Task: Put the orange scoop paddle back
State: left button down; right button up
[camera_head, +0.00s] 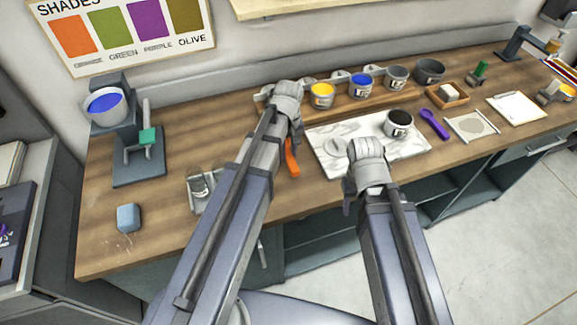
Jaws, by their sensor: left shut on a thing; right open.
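The orange scoop paddle (291,158) shows as a short orange strip just right of my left arm, near the left edge of the marble slab; its other end is hidden. My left gripper (296,124) is at the end of the arm reaching to the back of the bench. It is shut on the orange paddle, though its wrist covers most of the grip. My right gripper (350,192) is open at the slab's front edge, its fingertips mostly hidden under the wrist. A purple scoop paddle (435,124) lies right of the slab.
Yellow (322,95), blue (361,85) and grey (396,76) ink cups stand along the back. A dark-ink cup (398,123) stands on the marble slab (325,145). A metal holder (200,188) and grey-blue block (129,218) are left. Bare wood lies between them.

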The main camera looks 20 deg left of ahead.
aim_at(288, 154)
pick_arm(q)
jog(key=shift+f, duration=0.45)
pick_arm(e)
jog(key=shift+f, duration=0.45)
pick_arm(q)
notch_tip(288, 154, down, 4)
jog(key=b, duration=0.4)
jog(key=shift+r, duration=0.3)
jog(key=c, duration=0.7)
grip_release()
pick_arm(e)
notch_tip(288, 154, down, 3)
jog(key=shift+f, duration=0.2)
pick_arm(q)
jog(key=shift+o, duration=0.2)
notch_tip(288, 154, up, 12)
jog(key=p, duration=1.2)
jog(key=s+d+m+y, duration=0.1)
jog(key=s+d+m, duration=0.9)
jog(key=s, duration=0.4)
jog(key=shift+s+d+m, duration=0.15)
jog(key=shift+d+m, duration=0.1)
jog(key=shift+m, duration=0.05)
pick_arm(e)
notch_tip(288, 154, up, 12)
